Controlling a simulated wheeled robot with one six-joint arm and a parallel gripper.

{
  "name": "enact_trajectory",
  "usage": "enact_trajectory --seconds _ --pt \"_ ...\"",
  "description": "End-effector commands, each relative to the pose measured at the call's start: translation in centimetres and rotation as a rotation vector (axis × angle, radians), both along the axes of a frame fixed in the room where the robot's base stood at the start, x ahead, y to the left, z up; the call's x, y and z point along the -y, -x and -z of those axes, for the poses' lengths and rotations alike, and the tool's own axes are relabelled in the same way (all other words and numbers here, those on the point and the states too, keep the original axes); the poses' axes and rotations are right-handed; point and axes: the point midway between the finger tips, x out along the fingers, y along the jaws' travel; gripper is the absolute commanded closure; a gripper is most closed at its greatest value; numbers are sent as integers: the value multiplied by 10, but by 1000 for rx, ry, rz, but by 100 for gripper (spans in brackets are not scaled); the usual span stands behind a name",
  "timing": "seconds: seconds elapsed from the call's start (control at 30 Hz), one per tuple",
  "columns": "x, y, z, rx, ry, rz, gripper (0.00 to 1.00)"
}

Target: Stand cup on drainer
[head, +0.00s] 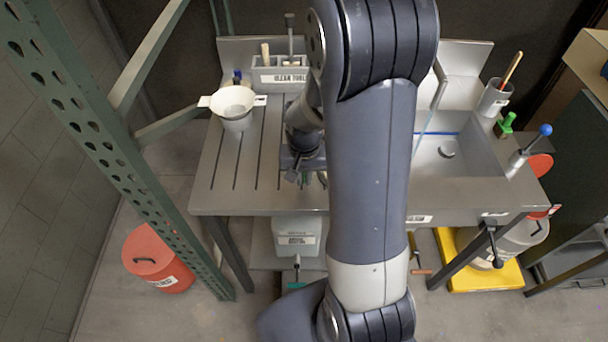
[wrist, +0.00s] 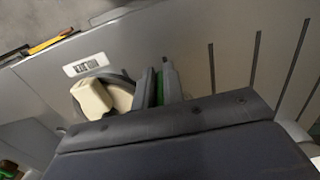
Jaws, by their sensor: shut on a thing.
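The drainer (head: 209,181) is the slotted left part of the grey metal sink bench; its slots also show in the wrist view (wrist: 232,62). My gripper (head: 303,172) is low over the drainer's right side, near the bench front, partly hidden by my arm. In the wrist view my gripper (wrist: 158,88) has its fingers closed about a narrow green part. Beside them is a cream, round-faced thing with a dark curved edge, apparently the cup (wrist: 121,97). Much of it is hidden, and I cannot tell whether it touches the drainer.
A white funnel-like vessel (head: 235,104) with side tabs stands at the drainer's back left. A labelled grey tool holder (head: 277,79) is behind. The sink basin (head: 450,165) lies to the right. A green post (head: 110,150) rises at left. The drainer's front left is clear.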

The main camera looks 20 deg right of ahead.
Motion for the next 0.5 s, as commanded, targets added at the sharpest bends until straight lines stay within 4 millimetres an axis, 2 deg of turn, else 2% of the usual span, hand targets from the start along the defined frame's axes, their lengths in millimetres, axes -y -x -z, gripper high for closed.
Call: enact_trajectory --seconds 0.33,0.37,0.5 --pt "0 0 5 1 0 0 100" --pt "0 0 4 1 0 0 89" --pt "0 0 3 1 0 0 78"
